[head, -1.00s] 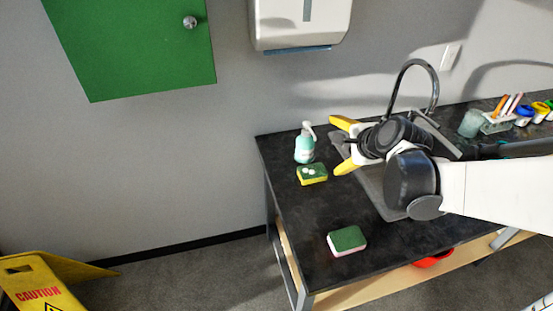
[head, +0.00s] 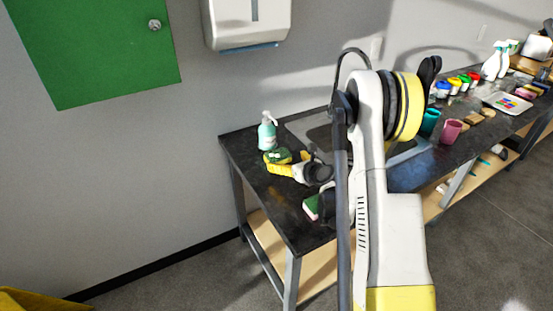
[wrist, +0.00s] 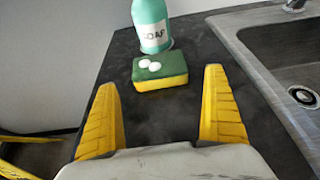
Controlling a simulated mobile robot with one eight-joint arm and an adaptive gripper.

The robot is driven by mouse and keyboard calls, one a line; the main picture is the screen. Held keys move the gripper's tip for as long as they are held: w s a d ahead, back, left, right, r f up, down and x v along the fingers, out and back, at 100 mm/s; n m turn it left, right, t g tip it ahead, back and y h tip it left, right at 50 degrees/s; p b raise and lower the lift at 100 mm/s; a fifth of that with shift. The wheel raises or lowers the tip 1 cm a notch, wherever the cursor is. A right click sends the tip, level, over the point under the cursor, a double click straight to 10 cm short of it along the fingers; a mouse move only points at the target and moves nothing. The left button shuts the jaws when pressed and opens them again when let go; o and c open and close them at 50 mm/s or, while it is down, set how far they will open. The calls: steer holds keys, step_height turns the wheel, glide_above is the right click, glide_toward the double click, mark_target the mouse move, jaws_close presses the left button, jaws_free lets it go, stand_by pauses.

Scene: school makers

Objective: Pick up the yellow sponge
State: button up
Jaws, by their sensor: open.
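The yellow sponge (wrist: 160,83) has a green top with white spots on it. It lies on the black counter in the wrist view, in front of the soap bottle and a little beyond my fingertips, centred between them. My gripper (wrist: 168,100) is open and empty, with one yellow finger to each side. In the head view my gripper (head: 279,163) is low at the counter's left end, close to the sponge (head: 284,155), and partly covers it.
A teal soap bottle (wrist: 152,25) stands right behind the sponge. The sink (wrist: 288,65) is to the right. A second sponge, pink and green (head: 311,207), lies near the counter's front edge, partly hidden by my arm. Cups (head: 450,130) and paint pots stand farther right.

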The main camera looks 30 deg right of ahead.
mark_target(282, 160)
steer(key=b+x, duration=0.1)
steer(key=x, duration=0.2)
steer(key=b+x, duration=0.2)
steer(key=x, duration=0.1)
steer(key=shift+s+a+f, duration=0.1)
steer(key=shift+f, duration=0.35)
steer(key=shift+r, duration=0.1)
steer(key=shift+c, duration=0.3)
steer(key=c, duration=0.5)
steer(key=shift+c, duration=0.2)
